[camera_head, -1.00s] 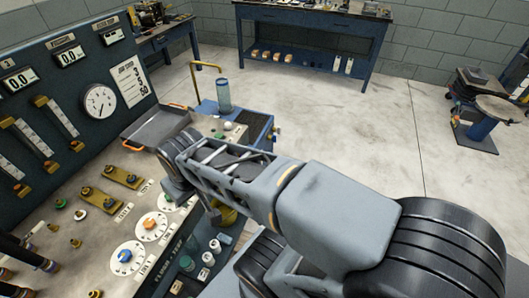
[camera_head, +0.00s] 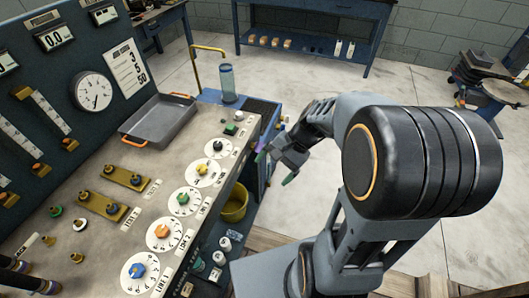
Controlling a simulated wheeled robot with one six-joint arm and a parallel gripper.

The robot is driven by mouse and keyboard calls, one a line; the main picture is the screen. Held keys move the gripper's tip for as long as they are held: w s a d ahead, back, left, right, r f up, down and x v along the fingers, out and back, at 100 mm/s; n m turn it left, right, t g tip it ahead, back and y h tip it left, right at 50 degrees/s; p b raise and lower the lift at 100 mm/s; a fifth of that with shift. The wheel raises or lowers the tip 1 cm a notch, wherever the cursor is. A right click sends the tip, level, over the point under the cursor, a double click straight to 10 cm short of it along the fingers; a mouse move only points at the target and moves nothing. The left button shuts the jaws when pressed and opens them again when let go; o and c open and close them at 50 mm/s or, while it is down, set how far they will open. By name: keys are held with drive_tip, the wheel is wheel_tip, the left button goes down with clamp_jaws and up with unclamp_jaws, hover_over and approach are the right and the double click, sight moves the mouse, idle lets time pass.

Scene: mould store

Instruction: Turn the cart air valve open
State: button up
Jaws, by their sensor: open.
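A blue cart (camera_head: 266,135) stands beyond the far right end of the bench, with a yellow push handle (camera_head: 195,65) and a bluish clear cylinder (camera_head: 228,84) on top. A small pale fitting (camera_head: 285,119) shows at the cart's right side; I cannot tell whether it is the air valve or how it is turned. My gripper (camera_head: 275,167) is open and empty, pointing down-left, with a purple tip and a green tip apart. It is at the cart's near right side and hides part of it. I cannot tell whether it touches the cart.
The bench (camera_head: 120,228) carries several white dials with coloured knobs and a grey tray (camera_head: 160,122) with orange handles. A yellow bucket (camera_head: 234,203) sits below the bench edge. A blue table (camera_head: 312,40) stands at the back. Open floor (camera_head: 425,110) lies to the right.

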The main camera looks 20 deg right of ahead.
drive_tip(key=w+d+f+m+t+y+b, duration=0.3)
drive_tip(key=w+d+f+m+t+y, duration=0.1)
drive_tip(key=w+f+m+y, duration=0.35)
drive_tip(key=m+t+b, duration=0.2)
drive_tip(key=m+t, duration=0.5)
drive_tip(key=m, duration=0.2)
approach(260, 147)
drive_tip(key=x, duration=1)
drive_tip(key=shift+w, duration=0.1)
drive_tip(key=shift+c, duration=0.3)
drive_tip(key=c, duration=0.9)
drive_tip(key=shift+o, duration=0.2)
